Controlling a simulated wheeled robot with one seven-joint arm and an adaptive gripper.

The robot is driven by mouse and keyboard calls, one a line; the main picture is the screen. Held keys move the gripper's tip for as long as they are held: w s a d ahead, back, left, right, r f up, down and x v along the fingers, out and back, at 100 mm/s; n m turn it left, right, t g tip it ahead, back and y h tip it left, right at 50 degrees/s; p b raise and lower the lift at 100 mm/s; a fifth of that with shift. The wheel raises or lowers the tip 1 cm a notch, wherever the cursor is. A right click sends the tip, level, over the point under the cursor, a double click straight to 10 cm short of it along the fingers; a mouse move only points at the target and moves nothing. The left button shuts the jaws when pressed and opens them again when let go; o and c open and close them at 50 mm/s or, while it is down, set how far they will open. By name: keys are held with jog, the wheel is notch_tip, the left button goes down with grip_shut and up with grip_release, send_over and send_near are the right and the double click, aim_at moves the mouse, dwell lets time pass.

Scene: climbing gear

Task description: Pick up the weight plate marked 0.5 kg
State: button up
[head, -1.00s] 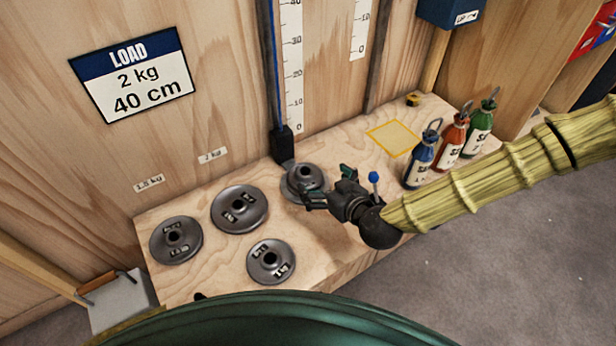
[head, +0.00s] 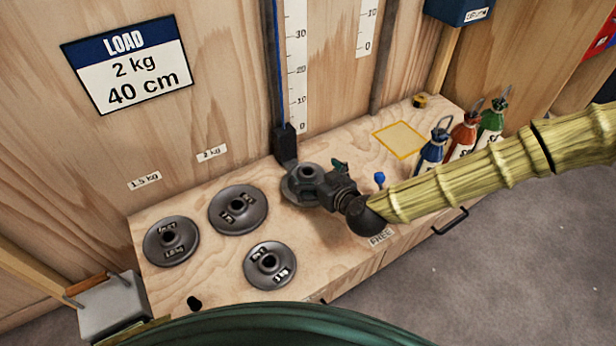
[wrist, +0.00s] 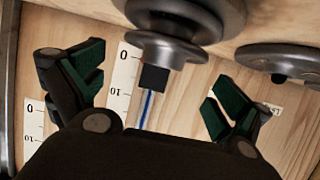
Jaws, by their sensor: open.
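A dark grey round weight plate (head: 298,181) with a raised hub lies on the wooden bench by the foot of the wall scale. My gripper (head: 326,184) is at its right side and partly covers it; its marking is not readable. In the wrist view a grey plate (wrist: 187,16) shows at the top, beyond the fingers. My gripper is open there (wrist: 155,85), its green-padded fingers spread with nothing between them. Other plates lie to the left: one marked 1 kg (head: 270,282), one with an unclear label (head: 225,222), and one seemingly marked 1.5 kg (head: 160,235).
The wall scale (head: 295,75) rises behind the plate, with a dark block (head: 286,143) at its lower end. Blue (head: 431,157), red (head: 463,138) and green (head: 490,124) bottles stand at the right. A yellow-outlined square (head: 399,139) is empty.

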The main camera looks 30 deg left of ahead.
aim_at(308, 171)
jog(key=b+x, duration=0.1)
jog(key=x, duration=0.1)
jog(key=b+x, duration=0.1)
jog(key=x, duration=0.1)
jog(key=shift+s+d+f, duration=0.1)
jog(key=shift+s+f, duration=0.05)
jog(key=shift+f, duration=0.15)
jog(key=shift+a+b, duration=0.3)
jog(key=shift+c, duration=0.2)
jog(key=c, duration=1)
jog(key=shift+r, duration=0.1)
jog(key=shift+c, duration=1.2)
jog(key=shift+r, duration=0.1)
